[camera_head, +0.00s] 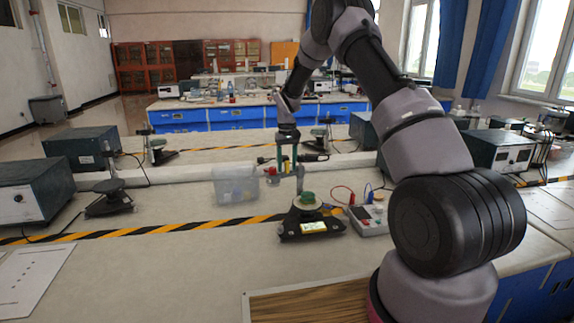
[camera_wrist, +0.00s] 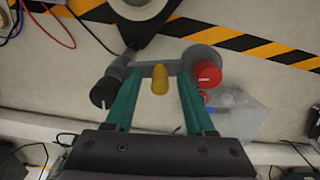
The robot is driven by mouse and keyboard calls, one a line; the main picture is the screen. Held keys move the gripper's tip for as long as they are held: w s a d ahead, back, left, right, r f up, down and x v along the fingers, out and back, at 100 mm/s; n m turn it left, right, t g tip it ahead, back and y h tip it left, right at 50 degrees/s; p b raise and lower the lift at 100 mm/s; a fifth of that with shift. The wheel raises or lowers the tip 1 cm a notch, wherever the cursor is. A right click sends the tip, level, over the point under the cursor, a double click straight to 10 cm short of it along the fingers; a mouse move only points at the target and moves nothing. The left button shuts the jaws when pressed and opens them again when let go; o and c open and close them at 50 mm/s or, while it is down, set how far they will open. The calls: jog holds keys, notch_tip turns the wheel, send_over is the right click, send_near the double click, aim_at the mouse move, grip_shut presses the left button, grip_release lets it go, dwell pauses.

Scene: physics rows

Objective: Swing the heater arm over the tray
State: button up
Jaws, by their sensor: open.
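My gripper (camera_head: 287,168) points down over the bench, and its green fingers are apart in the wrist view (camera_wrist: 160,72). A yellow peg (camera_wrist: 159,82) stands between the fingers, with gaps on both sides. It is on a grey arm (camera_wrist: 145,70), which I take for the heater arm. A red knob (camera_wrist: 207,74) is at the arm's right end and a black knob (camera_wrist: 104,92) at its left. A dark-based instrument (camera_head: 311,227) with a round top carrying a green piece (camera_head: 308,197) stands just in front; I cannot tell whether that top is the tray.
A clear plastic box (camera_head: 236,186) stands left of my gripper. A meter with red and blue leads (camera_head: 370,220) is right of the instrument. Black-and-yellow tape (camera_head: 150,230) crosses the bench. The bench front left of the instrument is mostly free.

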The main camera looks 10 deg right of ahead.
grip_shut()
dwell(1.3)
